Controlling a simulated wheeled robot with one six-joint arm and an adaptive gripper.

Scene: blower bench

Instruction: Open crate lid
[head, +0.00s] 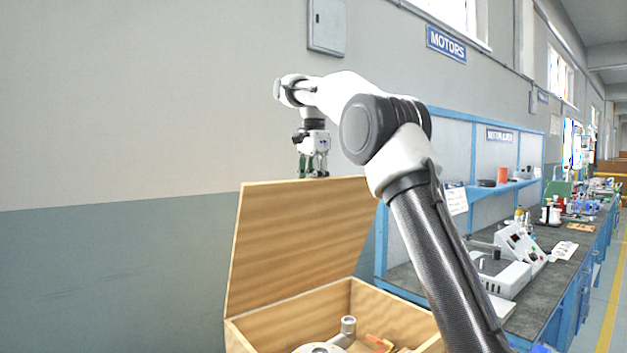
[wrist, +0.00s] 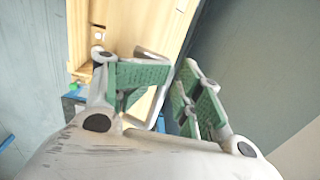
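The wooden crate (head: 300,314) stands at the bottom middle of the head view. Its lid (head: 292,245) stands raised, nearly upright, along the crate's back side. My gripper (head: 313,174) points down at the lid's top edge, near its middle. In the wrist view, my gripper (wrist: 178,78) shows two green-padded fingers with a gap between them. A grey metal handle loop (wrist: 161,112) on the pale wood lies close against the left finger. I see no grip on it, and the contact is hard to make out.
Inside the crate lie a grey metal part (head: 347,327) and some orange pieces (head: 380,343). A blue-framed workbench (head: 545,300) with instruments runs along the wall at right. A plain wall (head: 110,180) stands behind, with clear space left of the crate.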

